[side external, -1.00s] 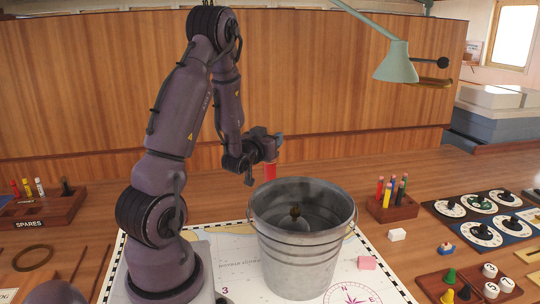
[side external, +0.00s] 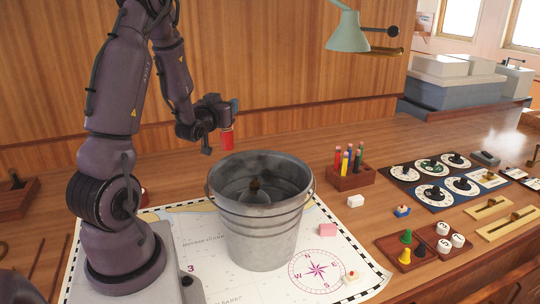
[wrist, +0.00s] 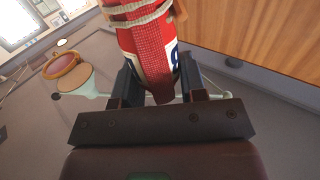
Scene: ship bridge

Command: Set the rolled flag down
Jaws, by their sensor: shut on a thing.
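The rolled flag (side external: 227,139) is a small red roll hanging below my gripper (side external: 229,127) in the side view. In the wrist view the flag (wrist: 147,42) is red with a blue and white patch and pale cord around it, and it sits between the two dark fingers of my gripper (wrist: 157,84). The gripper is shut on it. In the side view the flag appears just above and behind the left part of the rim of a metal bucket (side external: 262,225). I cannot tell whether it is over the bucket's opening or behind it.
The bucket stands on a chart (side external: 205,270) and holds a dark, brass-coloured item. A pink block (side external: 328,230) and a white block (side external: 355,201) lie to its right. A pen holder (side external: 351,178) stands behind right. Dial panels (side external: 440,178) fill the right side.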

